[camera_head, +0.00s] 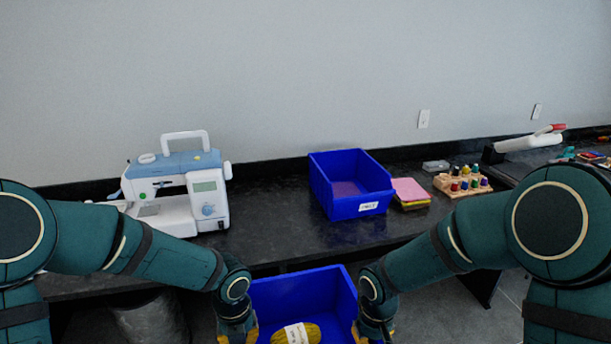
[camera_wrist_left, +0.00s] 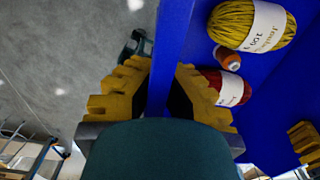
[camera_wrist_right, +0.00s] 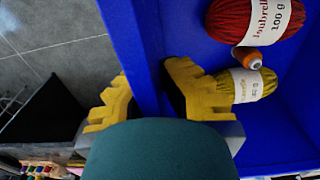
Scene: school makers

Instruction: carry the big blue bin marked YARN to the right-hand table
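A big blue bin (camera_head: 305,290) is low in front of me, between my two arms, its bottom cut off by the picture edge. It holds a yellow-green yarn ball (camera_head: 297,333); the wrist views also show a red yarn ball (camera_wrist_right: 255,18) and a small orange spool (camera_wrist_right: 247,56). No label shows on this bin. My left gripper (camera_wrist_left: 162,85) is shut on its left side wall, one yellow finger on each side. My right gripper (camera_wrist_right: 148,82) is shut on the opposite wall the same way.
The dark table (camera_head: 270,215) ahead carries a sewing machine (camera_head: 180,190), another blue bin (camera_head: 350,185) with an unreadable label, coloured sheets (camera_head: 410,192) and a spool rack (camera_head: 462,183). Another table stands at the far right, with a white and red tool (camera_head: 530,141).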

